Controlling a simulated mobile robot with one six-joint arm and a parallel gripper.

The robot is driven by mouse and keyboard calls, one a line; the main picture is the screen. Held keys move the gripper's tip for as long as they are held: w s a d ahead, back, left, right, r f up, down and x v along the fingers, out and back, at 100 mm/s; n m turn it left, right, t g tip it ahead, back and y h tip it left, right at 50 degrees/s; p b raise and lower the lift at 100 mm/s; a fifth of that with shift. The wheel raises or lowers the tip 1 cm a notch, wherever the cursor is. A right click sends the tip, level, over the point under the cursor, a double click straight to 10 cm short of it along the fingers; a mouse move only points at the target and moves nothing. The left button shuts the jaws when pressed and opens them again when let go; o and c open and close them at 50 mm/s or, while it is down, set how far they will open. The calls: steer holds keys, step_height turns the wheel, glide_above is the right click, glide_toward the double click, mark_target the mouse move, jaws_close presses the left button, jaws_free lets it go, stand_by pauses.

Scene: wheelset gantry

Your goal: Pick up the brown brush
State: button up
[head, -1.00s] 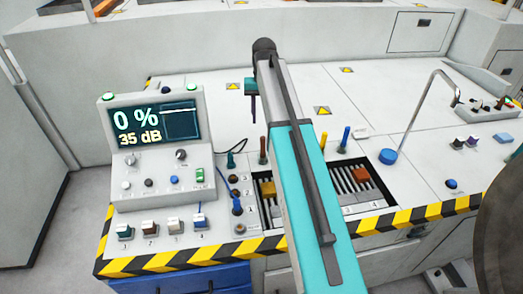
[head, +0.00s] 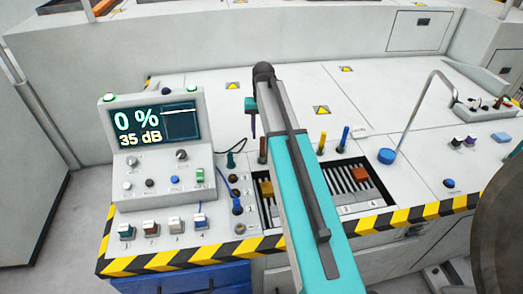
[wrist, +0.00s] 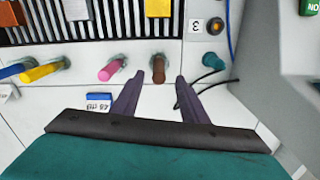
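The brown brush (wrist: 158,68) stands at the edge of the slotted tray in the wrist view. Its brown end shows between the tips of my gripper's two purple fingers. My gripper (wrist: 158,78) is open, with a finger on each side of the brush and gaps visible. In the head view the brown brush (head: 263,150) stands left of my arm, partly hidden by it. My gripper (head: 252,130) hangs behind and a little above it there; only one finger shows clearly.
A pink brush (wrist: 112,68) and a yellow brush (wrist: 42,70) stand beside the brown one. A blue brush (head: 345,138) stands farther right. The slotted tray (head: 340,175) holds coloured blocks. A display console (head: 155,150) is at left. A dark cable lies near the right finger.

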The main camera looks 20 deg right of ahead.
mark_target(263, 141)
steer(key=shift+f, duration=0.15)
steer(key=shift+d+f+p, duration=0.1)
steer(key=shift+f+p, duration=0.95)
steer(key=shift+f, duration=1.4)
jaws_close()
